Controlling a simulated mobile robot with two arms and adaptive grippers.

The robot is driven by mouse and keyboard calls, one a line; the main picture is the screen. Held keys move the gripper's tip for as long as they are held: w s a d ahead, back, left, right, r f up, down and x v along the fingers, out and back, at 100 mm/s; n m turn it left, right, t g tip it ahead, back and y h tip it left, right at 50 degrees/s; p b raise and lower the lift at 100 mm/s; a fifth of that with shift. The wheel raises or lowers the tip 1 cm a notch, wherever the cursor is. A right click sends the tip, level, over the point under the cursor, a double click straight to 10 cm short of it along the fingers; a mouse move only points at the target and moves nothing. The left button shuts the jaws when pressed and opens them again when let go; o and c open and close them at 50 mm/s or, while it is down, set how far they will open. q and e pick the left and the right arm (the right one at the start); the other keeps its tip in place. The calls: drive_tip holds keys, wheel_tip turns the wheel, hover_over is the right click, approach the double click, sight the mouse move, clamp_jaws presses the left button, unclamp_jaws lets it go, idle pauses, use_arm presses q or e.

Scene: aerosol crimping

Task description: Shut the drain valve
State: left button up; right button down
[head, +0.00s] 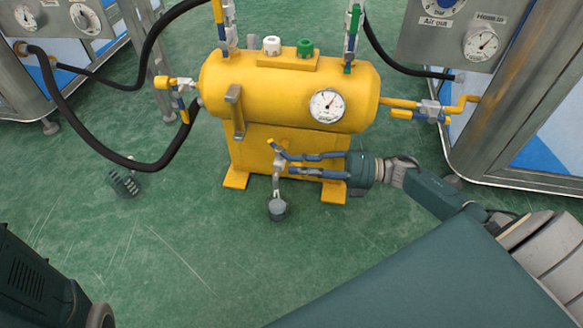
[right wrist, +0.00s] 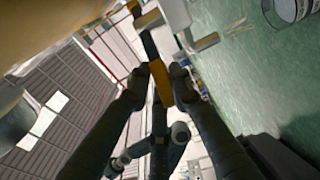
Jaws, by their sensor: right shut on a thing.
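The yellow tank (head: 290,90) stands on a yellow base on the green floor. The drain valve (head: 279,158) is on a thin grey pipe in front of the base, above a small grey cup (head: 277,210). My right gripper (head: 287,163) reaches in from the right at the valve. In the right wrist view, its two dark fingers (right wrist: 163,76) are shut on the valve's yellow handle (right wrist: 161,88), one on each side. In the head view the fingers partly hide the valve, so the handle's exact angle is unclear. My left gripper is not in view.
A pressure gauge (head: 327,105) is on the tank's front. A black hose (head: 150,165) loops at left. Grey gauge cabinets stand at both sides. A small grey object (head: 125,183) lies on the floor. The floor in front is mostly clear.

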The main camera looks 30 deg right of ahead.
idle(0.3)
drive_tip(key=c, duration=1.5)
unclamp_jaws()
drive_tip(key=v, duration=1.2)
drive_tip(key=shift+w+d+f, duration=0.1)
